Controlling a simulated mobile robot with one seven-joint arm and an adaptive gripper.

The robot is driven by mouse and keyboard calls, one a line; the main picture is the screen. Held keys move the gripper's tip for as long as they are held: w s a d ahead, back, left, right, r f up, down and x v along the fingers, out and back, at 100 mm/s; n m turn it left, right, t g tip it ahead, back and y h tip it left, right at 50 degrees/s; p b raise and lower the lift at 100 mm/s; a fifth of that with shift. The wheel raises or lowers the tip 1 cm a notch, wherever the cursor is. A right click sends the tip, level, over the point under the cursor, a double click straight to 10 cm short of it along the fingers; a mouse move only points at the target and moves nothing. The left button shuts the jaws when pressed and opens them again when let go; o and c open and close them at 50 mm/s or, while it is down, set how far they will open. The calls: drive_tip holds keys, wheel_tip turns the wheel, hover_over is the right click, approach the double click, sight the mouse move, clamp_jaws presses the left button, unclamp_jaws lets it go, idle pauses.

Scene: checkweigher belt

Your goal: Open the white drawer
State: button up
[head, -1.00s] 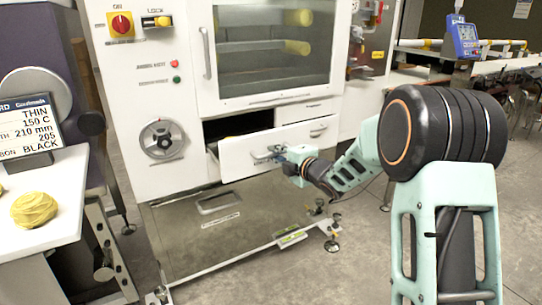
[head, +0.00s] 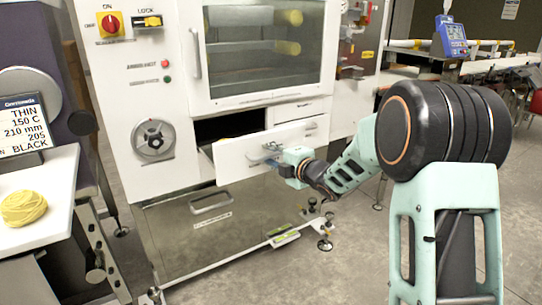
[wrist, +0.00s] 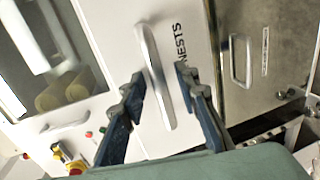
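The white drawer (head: 240,157) is partly open, its front standing out from the white cabinet with a dark gap behind it. In the wrist view its white front (wrist: 120,30) bears the word "NESTS" and a pale bar handle (wrist: 155,80). My gripper (head: 275,157) is at the handle in the head view. In the wrist view my gripper's two dark blue fingers (wrist: 158,85) stand apart, one on each side of the handle, with visible gaps. Whether either finger touches the bar cannot be told. The drawer's inside is mostly dark.
A lower metal drawer (head: 215,225) with its own handle is shut beneath. A smaller white drawer (head: 300,110) is above right. A glass-fronted door (head: 265,50) sits above. A white counter (head: 50,220) with a yellow ball (head: 22,208) stands left. Floor (head: 290,275) in front is clear.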

drive_tip(key=v, duration=1.2)
drive_tip(key=shift+r, duration=0.1)
